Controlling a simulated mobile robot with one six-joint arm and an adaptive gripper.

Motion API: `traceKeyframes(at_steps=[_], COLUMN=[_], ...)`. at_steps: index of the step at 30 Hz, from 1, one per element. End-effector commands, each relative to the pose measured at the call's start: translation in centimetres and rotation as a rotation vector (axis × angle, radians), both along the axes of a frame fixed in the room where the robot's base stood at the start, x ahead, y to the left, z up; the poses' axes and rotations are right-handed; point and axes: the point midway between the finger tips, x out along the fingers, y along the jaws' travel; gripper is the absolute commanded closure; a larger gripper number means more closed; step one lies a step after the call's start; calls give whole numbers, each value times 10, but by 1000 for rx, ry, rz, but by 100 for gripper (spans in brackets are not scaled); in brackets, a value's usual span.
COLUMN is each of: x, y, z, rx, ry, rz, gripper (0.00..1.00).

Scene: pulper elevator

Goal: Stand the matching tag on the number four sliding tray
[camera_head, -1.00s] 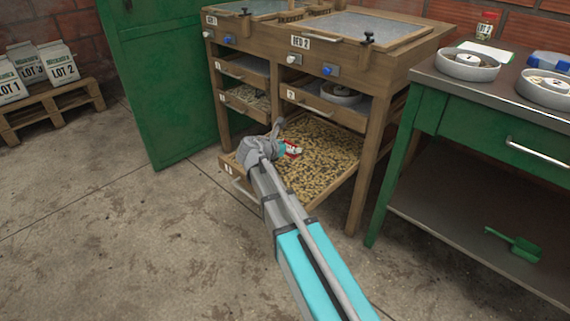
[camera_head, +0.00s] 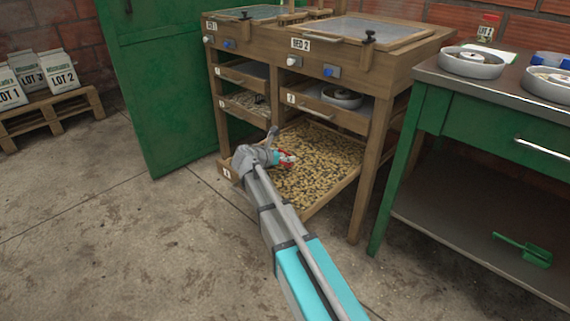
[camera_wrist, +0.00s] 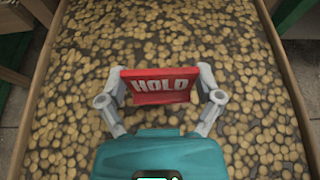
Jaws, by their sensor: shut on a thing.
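My gripper (camera_wrist: 162,92) is shut on a red tag (camera_wrist: 160,78) with white letters reading HOLD, one finger at each end. In the head view the red tag (camera_head: 287,158) is small and partly behind my gripper (camera_head: 277,155). Both are over the lowest, pulled-out sliding tray (camera_head: 312,208), which is spread with pale beans. The tray's front label (camera_head: 227,174) seems to read 4 but is small. In the wrist view the tag is upright above the beans, between the tray's side walls. I cannot tell whether its foot touches the beans.
The wooden drying bed frame (camera_head: 362,170) stands over the tray, with other trays above. A green door (camera_head: 165,100) is at left. A green bench (camera_head: 440,150) with round dishes is at right. Lot bags (camera_head: 60,72) stand on a pallet at far left.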

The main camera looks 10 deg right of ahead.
Motion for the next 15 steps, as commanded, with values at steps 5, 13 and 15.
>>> traceKeyframes(at_steps=[5,13,15], x=[5,8,8], y=[2,2,2], z=[-8,-31,-36], rx=[0,0,0], ry=[0,0,0], rz=[0,0,0], gripper=[45,45,45])
